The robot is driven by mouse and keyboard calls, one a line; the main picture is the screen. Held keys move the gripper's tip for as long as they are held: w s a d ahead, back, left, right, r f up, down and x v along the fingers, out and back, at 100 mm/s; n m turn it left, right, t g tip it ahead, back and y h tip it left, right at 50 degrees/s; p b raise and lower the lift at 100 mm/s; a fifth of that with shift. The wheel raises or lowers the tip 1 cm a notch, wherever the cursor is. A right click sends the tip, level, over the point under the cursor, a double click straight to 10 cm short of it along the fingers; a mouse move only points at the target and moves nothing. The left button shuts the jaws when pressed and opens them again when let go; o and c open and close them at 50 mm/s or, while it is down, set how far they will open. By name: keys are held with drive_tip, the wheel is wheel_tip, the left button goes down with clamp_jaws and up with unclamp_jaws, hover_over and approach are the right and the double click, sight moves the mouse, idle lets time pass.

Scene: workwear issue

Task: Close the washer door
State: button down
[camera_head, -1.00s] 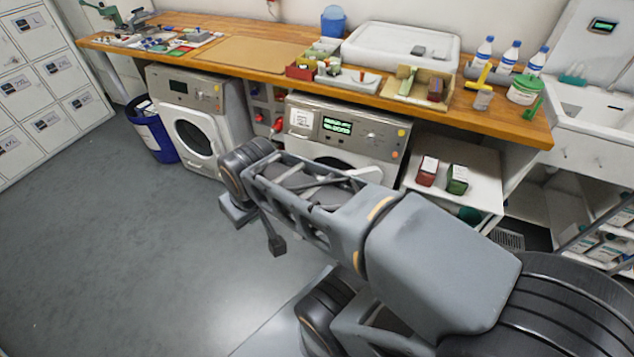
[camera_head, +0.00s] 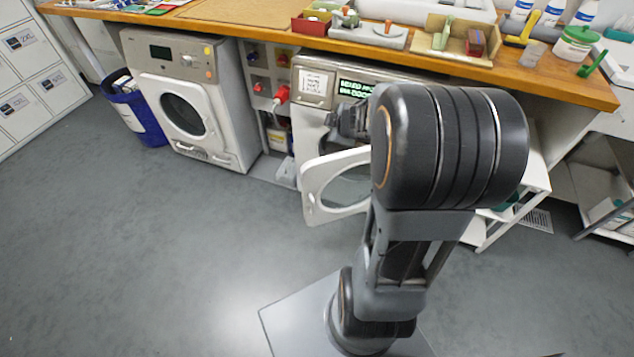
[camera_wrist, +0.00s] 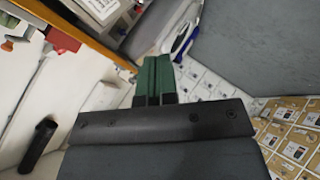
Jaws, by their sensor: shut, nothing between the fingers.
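The washer (camera_head: 312,88) stands under the counter, with a lit green display and a square code label. Its white door (camera_head: 311,190), with a round dark window, is open and swung out from the front. My arm hides the door's right part and most of the washer's opening. My gripper (camera_wrist: 153,82) shows in the wrist view with its green fingers shut and empty. In the head view its dark body is by the washer's front, above the door; its fingertips cannot be made out, nor whether they touch anything.
A second machine (camera_head: 178,58) stands to the left with its door shut. A blue bin (camera_head: 140,118) is at the far left. The wooden counter (camera_head: 400,62) overhangs the washer. The floor in front at left is clear.

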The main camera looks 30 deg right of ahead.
drive_tip(key=s+f+n+g+y+b, duration=0.2)
drive_tip(key=f, duration=0.5)
drive_tip(key=s+f+n+g+y+b, duration=0.2)
drive_tip(key=f+y+b, duration=0.1)
drive_tip(key=f, duration=0.4)
drive_tip(key=w+a+f+b, duration=0.1)
drive_tip(key=w+f, duration=0.1)
drive_tip(key=w+a+f+b, duration=0.1)
drive_tip(key=w+f+b, duration=0.1)
drive_tip(key=w, duration=0.1)
drive_tip(key=w+a+f+b, duration=0.1)
drive_tip(key=w+f, duration=0.1)
drive_tip(key=f, duration=0.1)
drive_tip(key=shift+w+a+f+b, duration=0.1)
drive_tip(key=shift+w+b, duration=0.2)
drive_tip(key=shift+w, duration=0.55)
